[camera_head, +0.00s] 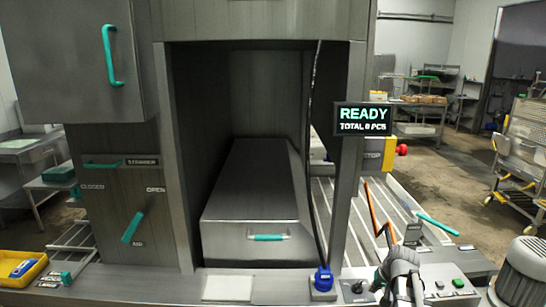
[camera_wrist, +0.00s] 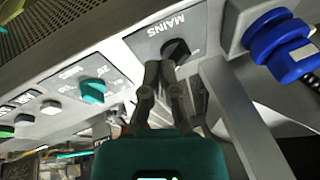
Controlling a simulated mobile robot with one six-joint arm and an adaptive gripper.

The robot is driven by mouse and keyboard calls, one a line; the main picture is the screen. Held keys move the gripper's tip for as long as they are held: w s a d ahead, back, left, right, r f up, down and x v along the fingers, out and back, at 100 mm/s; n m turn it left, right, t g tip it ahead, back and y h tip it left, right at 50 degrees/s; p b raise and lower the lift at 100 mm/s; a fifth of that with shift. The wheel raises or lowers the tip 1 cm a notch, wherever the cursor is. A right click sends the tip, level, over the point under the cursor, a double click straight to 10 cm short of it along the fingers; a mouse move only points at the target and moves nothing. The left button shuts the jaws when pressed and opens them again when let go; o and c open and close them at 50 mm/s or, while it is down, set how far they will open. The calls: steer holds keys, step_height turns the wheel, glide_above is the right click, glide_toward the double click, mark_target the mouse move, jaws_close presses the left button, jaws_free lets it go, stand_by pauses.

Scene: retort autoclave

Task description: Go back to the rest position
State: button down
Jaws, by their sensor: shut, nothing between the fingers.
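My gripper (camera_wrist: 160,70) is shut and empty in the wrist view. Its fingertips are close to the black MAINS knob (camera_wrist: 175,51) on the grey control panel (camera_wrist: 120,68). I cannot tell whether they touch the knob. In the head view my grey wrist is at the lower right, over the front ledge beside a black knob (camera_head: 358,287). My fingertips cannot be made out clearly there. The display (camera_head: 362,119) reads READY and TOTAL 8 PCS.
A blue plug (camera_head: 322,279) with a black cable stands left of the black knob. A teal knob (camera_wrist: 92,91) is beside MAINS.

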steer(key=s+a+r+n+g+h+p, duration=0.1)
steer(key=s+a+n+g+h+p, duration=0.1)
steer(key=s+a, duration=1.2)
steer(key=shift+a+n+g, duration=0.6)
steer(key=shift+a+g, duration=0.2)
steer(key=shift+g, duration=0.1)
stand_by(2.2)
